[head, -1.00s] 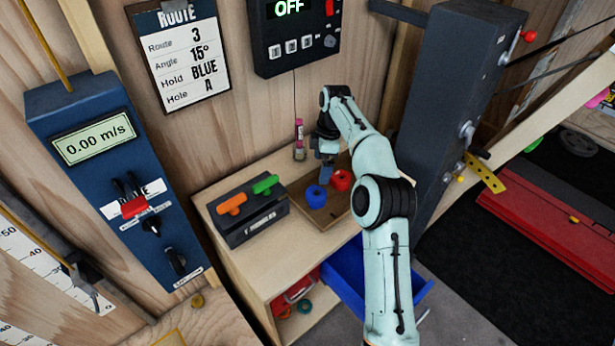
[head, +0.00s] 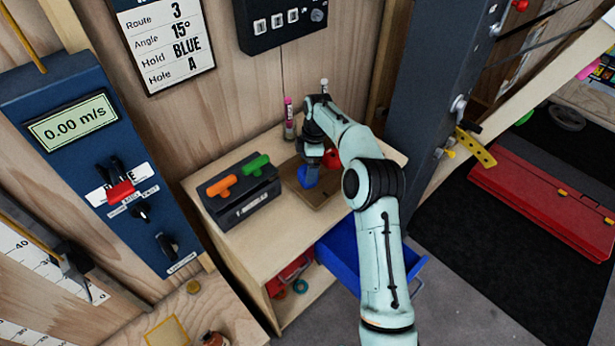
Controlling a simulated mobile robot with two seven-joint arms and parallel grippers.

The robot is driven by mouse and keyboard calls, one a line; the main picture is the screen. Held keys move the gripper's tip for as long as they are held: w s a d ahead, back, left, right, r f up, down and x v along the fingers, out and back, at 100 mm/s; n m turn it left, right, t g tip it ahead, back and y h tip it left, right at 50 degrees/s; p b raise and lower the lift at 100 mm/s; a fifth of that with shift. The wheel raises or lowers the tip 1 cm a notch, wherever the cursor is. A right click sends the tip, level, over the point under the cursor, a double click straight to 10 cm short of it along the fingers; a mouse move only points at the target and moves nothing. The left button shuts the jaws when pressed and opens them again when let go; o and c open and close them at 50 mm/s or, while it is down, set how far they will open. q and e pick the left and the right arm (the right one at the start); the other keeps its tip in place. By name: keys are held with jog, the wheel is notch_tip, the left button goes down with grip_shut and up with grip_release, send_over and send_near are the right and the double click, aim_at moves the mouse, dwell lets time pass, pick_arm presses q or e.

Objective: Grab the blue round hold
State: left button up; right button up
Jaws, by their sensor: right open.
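The blue round hold (head: 307,178) sits in a shallow brown tray (head: 325,197) on the wooden shelf top, partly hidden by my right gripper. My right gripper (head: 310,168) points down right at the blue hold, with its fingers over or around it. It is open; I cannot tell whether the fingers touch the hold. A red hold (head: 332,160) lies just right of it in the tray, partly covered by my right arm. My left gripper is not in view.
A dark box (head: 243,202) with orange and green T-handles stands left of the tray. A pink-capped tube (head: 289,118) stands behind it. A blue bin (head: 345,262) sits below the shelf top. A dark upright post (head: 425,90) rises to the right.

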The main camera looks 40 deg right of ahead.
jog(key=f, duration=0.3)
jog(key=shift+s+a, duration=0.15)
jog(key=shift+s, duration=0.1)
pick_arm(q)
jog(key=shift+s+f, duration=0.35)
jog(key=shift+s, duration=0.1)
pick_arm(e)
jog(key=shift+w+r, duration=0.1)
jog(key=shift+c, duration=0.3)
jog(key=c, duration=1)
jog(key=shift+r, duration=0.15)
pick_arm(q)
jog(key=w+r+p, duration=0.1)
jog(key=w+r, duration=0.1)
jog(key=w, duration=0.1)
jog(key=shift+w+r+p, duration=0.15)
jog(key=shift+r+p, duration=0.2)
jog(key=shift+p, duration=0.05)
pick_arm(e)
notch_tip(320, 180, up, 20)
jog(key=shift+w+f, duration=0.1)
jog(key=shift+f, duration=0.05)
